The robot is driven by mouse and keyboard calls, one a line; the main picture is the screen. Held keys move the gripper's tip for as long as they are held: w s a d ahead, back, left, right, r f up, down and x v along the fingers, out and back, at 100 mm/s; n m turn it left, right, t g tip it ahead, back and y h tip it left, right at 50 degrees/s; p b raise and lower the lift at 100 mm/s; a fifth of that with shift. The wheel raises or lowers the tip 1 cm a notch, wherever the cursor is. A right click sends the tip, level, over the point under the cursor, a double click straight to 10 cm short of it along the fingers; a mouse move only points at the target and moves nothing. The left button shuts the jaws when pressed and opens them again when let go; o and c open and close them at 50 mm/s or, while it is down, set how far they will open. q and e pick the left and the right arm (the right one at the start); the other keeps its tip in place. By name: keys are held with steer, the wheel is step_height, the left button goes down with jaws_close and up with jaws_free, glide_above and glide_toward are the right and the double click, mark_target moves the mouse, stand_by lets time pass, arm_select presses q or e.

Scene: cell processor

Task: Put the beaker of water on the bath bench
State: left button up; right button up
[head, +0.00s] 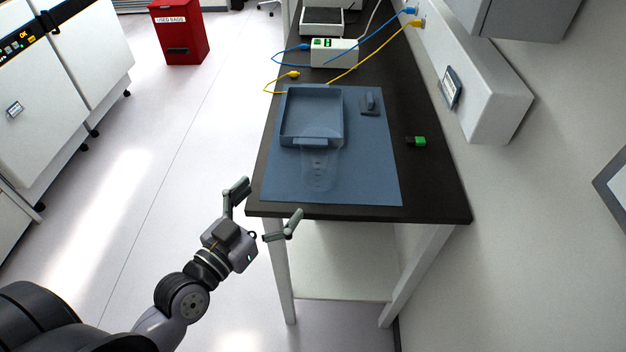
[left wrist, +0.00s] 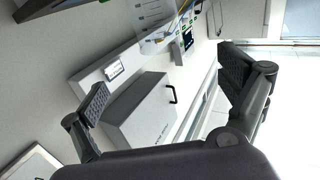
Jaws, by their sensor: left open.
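A clear beaker (head: 319,172) with faint markings stands on the blue mat, at the front edge of the blue tray; I cannot make out the water level. The mat (head: 375,180) lies on a dark-topped bench (head: 432,195); nothing shows whether this is the bath bench. My left gripper (head: 268,203) is open and empty, in front of the bench's near left corner and apart from the beaker. Its spread fingers also show in the left wrist view (left wrist: 175,98), with nothing between them. My right gripper is not in view.
The blue tray (head: 283,118) is behind the beaker. A small dark-blue item (head: 370,102) and a green-and-black item (head: 416,141) lie to the right. A white box (head: 334,53) with blue and yellow cables is farther back. A wall box (head: 490,100) juts out at right.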

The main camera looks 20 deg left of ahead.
mark_target(308, 158)
arm_select(q)
steer(key=p+x, duration=0.3)
steer(key=x, duration=0.8)
steer(key=shift+w+d+r+p, duration=0.15)
steer(key=shift+w+r+p, duration=0.05)
steer(key=shift+w+p, duration=0.2)
steer(key=shift+w+f, duration=0.1)
steer(key=shift+w, duration=0.2)
steer(key=shift+w+d+p, duration=0.2)
steer(key=shift+w+p, duration=0.1)
steer(key=shift+w, duration=0.25)
steer(key=p+x, duration=0.1)
steer(key=x, duration=0.2)
steer(key=shift+w+d, duration=0.15)
steer(key=shift+w+d+f, duration=0.15)
steer(key=shift+w, duration=0.3)
steer(key=shift+s, duration=0.1)
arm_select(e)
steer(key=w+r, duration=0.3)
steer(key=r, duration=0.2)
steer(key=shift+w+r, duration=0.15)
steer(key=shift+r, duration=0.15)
arm_select(q)
steer(key=shift+c, duration=0.6)
